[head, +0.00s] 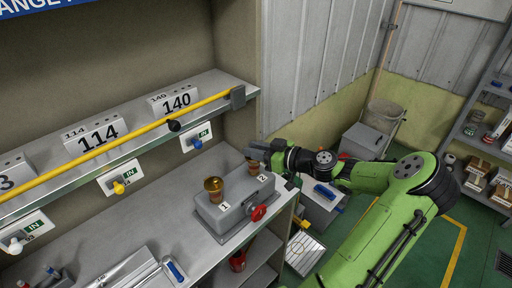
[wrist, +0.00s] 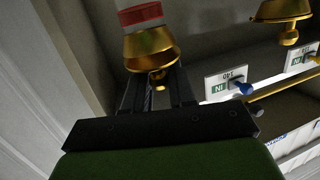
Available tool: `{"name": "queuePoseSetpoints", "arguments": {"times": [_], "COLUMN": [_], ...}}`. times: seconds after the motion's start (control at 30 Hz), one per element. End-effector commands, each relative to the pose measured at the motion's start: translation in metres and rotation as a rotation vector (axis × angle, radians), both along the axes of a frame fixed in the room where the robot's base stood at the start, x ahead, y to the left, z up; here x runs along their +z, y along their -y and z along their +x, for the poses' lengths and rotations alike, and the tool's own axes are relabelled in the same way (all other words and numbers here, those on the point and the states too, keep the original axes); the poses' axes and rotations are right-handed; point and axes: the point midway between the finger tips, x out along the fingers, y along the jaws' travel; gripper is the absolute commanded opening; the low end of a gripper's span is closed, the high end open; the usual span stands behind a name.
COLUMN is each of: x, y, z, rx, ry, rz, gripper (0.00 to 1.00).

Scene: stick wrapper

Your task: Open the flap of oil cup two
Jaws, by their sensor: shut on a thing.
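Oil cup two (head: 254,169) stands by the label "2" on the right part of a grey block (head: 235,204). My gripper (head: 258,153) is at its top from the right and partly hides it. In the wrist view, which looks upside down, cup two (wrist: 150,46) is a gold cup with a red band. My gripper (wrist: 158,84) is shut on its flap, whose small knob shows between the fingers. Whether the flap is lifted cannot be told. Oil cup one (head: 213,185), gold with a domed top, stands by label "1"; it also shows in the wrist view (wrist: 285,12).
A red knob (head: 259,213) sits on the block's front. A yellow rail (head: 145,123) with a black knob runs along the shelf behind. The bench (head: 165,223) left of the block has bare room.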

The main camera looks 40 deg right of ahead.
Motion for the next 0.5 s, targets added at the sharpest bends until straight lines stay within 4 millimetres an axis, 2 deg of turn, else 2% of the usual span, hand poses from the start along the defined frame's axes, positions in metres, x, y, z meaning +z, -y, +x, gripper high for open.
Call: {"name": "queuePoseSetpoints", "arguments": {"times": [0.03,0.1,0.5], "x": [0.008,0.011,0.019], "y": [-0.001,-0.001,-0.001], "z": [0.002,0.004,0.02], "rx": [0.002,0.003,0.002], "ry": [-0.04,-0.101,-0.458], "rz": [-0.008,-0.01,-0.02], "gripper": [0.0,0.0,0.0]}}
